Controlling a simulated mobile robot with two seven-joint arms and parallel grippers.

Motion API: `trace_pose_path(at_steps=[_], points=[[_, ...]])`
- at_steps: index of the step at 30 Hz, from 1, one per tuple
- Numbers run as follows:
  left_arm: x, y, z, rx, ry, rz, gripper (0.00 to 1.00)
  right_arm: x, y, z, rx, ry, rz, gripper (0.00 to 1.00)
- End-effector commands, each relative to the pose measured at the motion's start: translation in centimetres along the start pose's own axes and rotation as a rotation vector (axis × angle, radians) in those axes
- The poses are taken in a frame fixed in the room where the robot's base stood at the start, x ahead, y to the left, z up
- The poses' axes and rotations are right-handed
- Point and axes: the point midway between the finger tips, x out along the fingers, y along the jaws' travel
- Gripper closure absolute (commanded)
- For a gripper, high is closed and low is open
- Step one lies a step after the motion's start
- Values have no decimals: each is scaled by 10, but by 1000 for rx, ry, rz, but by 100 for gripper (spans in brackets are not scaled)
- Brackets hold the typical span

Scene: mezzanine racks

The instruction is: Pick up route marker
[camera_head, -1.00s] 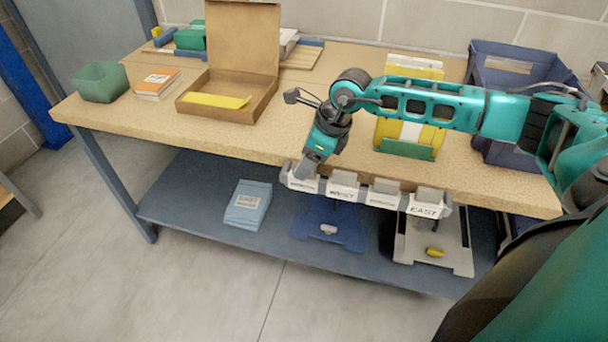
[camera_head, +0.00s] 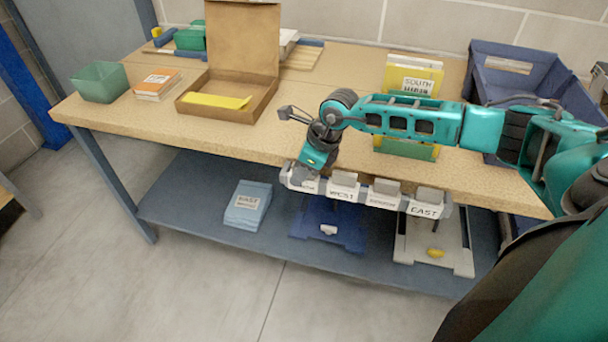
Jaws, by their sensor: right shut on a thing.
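A grey rail (camera_head: 447,206) runs along the front edge of the bench and carries several grey blocks with white labels. One label reads EAST (camera_head: 425,209), and another is hard to read (camera_head: 343,192). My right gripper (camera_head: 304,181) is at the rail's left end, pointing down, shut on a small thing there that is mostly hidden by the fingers. I cannot tell whether that thing is a route marker or whether it still touches the rail. My left gripper is not in view.
On the bench (camera_head: 150,110) stand an open cardboard box (camera_head: 262,103), a green bin (camera_head: 100,84), a yellow stack labelled SOUTH (camera_head: 430,75) and a dark blue crate (camera_head: 510,55). The lower shelf (camera_head: 185,205) holds blue cards (camera_head: 248,207) and a grey stand (camera_head: 460,258).

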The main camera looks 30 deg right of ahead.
Motion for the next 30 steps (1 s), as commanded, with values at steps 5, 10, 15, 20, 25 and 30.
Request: trace_pose_path(at_steps=[5,10,15,20,25,30], points=[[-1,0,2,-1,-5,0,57,0,0,0,0,0,0,99],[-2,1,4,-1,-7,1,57,0,0,0,0,-1,0,100],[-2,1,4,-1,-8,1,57,-2,0,1,0,-1,-1,100],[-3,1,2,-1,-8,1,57,-13,0,6,-2,-3,-1,100],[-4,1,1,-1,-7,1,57,-39,-1,17,-1,-4,-3,100],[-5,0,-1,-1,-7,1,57,-76,-1,33,-1,-5,-4,100]])
